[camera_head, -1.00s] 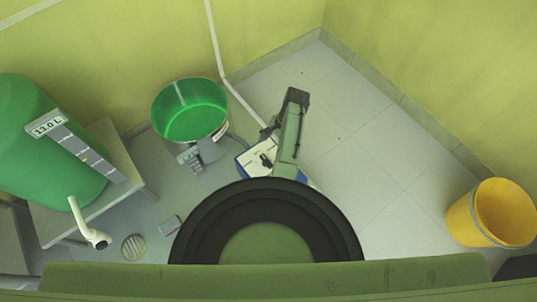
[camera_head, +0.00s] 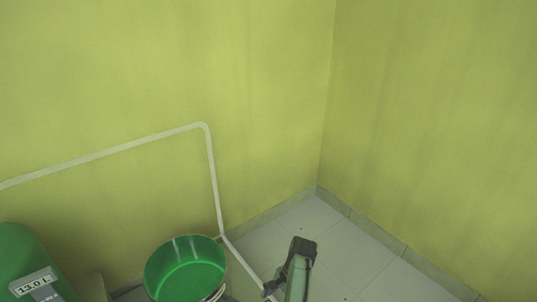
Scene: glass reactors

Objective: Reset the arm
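A green, narrow upright part with a dark top (camera_head: 298,272) shows at the bottom edge, right of the middle. It looks like a link of my arm. Its lower part is cut off by the frame. I cannot make out my gripper or any fingertips in the head view. No held object shows.
A green round bucket (camera_head: 187,268) stands at the bottom left. Left of it is a green vessel (camera_head: 18,255) with a "13.0 L" label (camera_head: 36,284). Tiled floor (camera_head: 340,250) shows bare in the corner.

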